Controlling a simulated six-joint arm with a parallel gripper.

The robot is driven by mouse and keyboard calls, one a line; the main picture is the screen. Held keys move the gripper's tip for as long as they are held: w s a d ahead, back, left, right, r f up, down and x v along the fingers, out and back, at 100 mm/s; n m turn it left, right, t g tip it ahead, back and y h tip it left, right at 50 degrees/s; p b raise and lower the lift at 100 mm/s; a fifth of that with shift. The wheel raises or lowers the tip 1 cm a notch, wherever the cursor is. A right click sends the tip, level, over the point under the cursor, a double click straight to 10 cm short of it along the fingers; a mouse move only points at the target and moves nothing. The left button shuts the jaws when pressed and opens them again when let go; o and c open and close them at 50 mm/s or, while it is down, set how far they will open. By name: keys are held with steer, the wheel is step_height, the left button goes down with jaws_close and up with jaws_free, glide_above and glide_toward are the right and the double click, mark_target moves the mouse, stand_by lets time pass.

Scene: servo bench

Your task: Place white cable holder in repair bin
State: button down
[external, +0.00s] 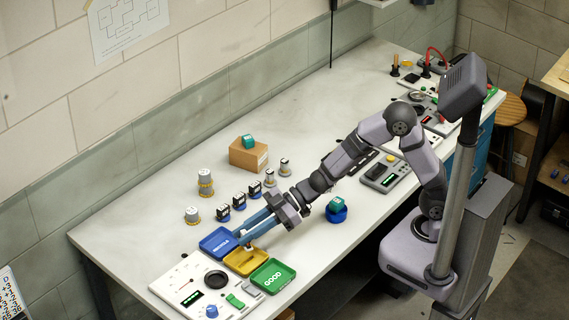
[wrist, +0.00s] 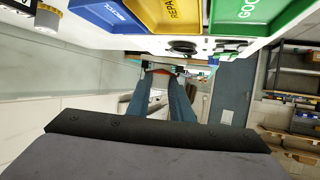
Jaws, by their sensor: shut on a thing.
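The yellow repair bin (external: 236,264) lies between the blue bin (external: 212,235) and the green GOOD bin (external: 284,284); its REPAIR lettering shows at the top of the wrist view (wrist: 170,14). My gripper (external: 244,237) reaches down to the far side of the yellow bin, with its long blue fingers close together. It is shut on a small white piece (external: 248,246), which seems to be the white cable holder, at or just above the yellow bin.
A white panel device (external: 190,290) stands in front of the bins. Several small servos (external: 239,203) stand in a row behind my gripper, with round stacked parts (external: 205,182) further left. A cardboard box (external: 248,154) and a blue round holder (external: 337,213) stand further off.

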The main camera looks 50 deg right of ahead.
steer(key=shift+f, duration=3.55)
steer(key=shift+f, duration=0.1)
steer(key=shift+f+b, duration=0.15)
steer(key=shift+b, duration=0.2)
steer(key=c, duration=1.6)
jaws_free()
steer(key=shift+r, duration=0.25)
steer(key=v, duration=1.2)
steer(key=shift+w+r, duration=0.1)
